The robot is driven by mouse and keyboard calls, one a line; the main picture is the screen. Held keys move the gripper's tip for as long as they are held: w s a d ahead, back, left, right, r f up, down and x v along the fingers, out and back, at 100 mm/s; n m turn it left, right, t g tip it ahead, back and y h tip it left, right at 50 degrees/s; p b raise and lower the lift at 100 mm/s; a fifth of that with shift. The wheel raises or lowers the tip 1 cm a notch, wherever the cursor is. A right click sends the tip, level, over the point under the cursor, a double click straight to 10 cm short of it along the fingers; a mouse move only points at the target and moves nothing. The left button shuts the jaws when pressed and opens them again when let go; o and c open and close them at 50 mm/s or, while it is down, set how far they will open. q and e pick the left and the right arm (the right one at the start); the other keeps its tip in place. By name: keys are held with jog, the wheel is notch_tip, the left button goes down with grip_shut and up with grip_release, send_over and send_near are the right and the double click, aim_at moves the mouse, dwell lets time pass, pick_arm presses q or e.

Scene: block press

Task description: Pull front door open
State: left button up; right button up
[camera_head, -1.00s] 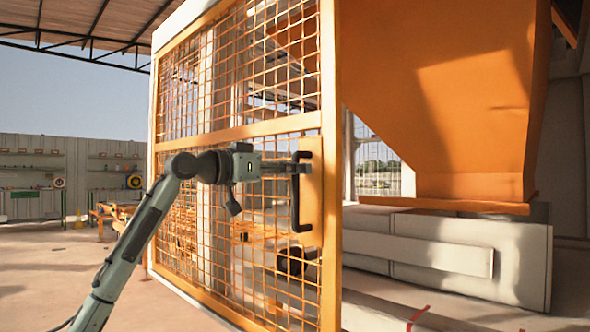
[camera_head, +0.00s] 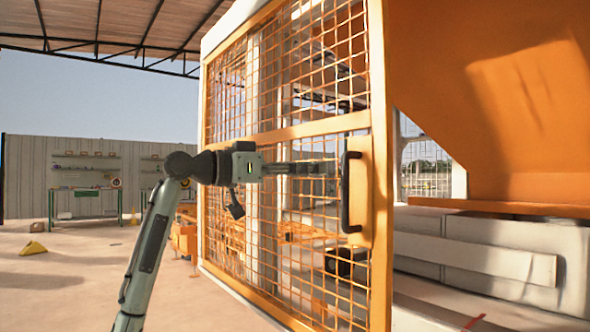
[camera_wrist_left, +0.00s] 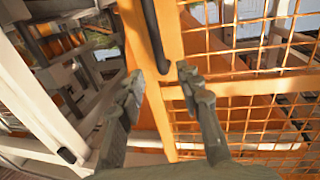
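The front door (camera_head: 290,131) is an orange frame with wire mesh. It stands swung out at an angle, with the press interior showing past its free edge at the right. Its black bar handle (camera_head: 346,192) sits on an orange plate near that edge; it also shows at the top of the left wrist view (camera_wrist_left: 153,35). My left gripper (camera_head: 318,168) is in front of the door, just left of the handle, with a small gap between them. In the left wrist view its two fingers (camera_wrist_left: 158,85) are spread apart with nothing held between them. My right gripper is not in view.
A large orange hopper-like body (camera_head: 525,105) and pale blocks (camera_head: 470,245) stand right of the door. A workbench (camera_head: 85,200) and a small yellow object (camera_head: 33,247) are far left. The floor left of the door is largely clear.

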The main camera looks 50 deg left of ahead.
pick_arm(q)
jog(key=shift+v, duration=1.35)
jog(key=w+f+n+g+y, duration=0.15)
jog(key=w+f, duration=0.35)
jog(key=f, duration=0.6)
jog(key=w+f+n+g+y, duration=0.1)
jog(key=w+f+g, duration=0.3)
jog(key=f, duration=0.8)
notch_tip(320, 180, down, 18)
jog(key=d+g+y, duration=0.1)
jog(key=d+g, duration=0.1)
jog(key=d, duration=0.1)
jog(key=s+d+f+g+y+p, duration=0.15)
jog(key=s+d+f, duration=0.25)
jog(key=f, duration=0.7)
jog(key=s+d+f+g+b, duration=0.1)
jog(key=s+d+f+g, duration=0.3)
jog(key=f, duration=0.7)
jog(key=s+d+f+m+g, duration=0.1)
jog(key=s+d+f, duration=1.1)
jog(key=s, duration=0.3)
jog(key=shift+s+g+p, duration=0.3)
jog(key=shift+p, duration=0.1)
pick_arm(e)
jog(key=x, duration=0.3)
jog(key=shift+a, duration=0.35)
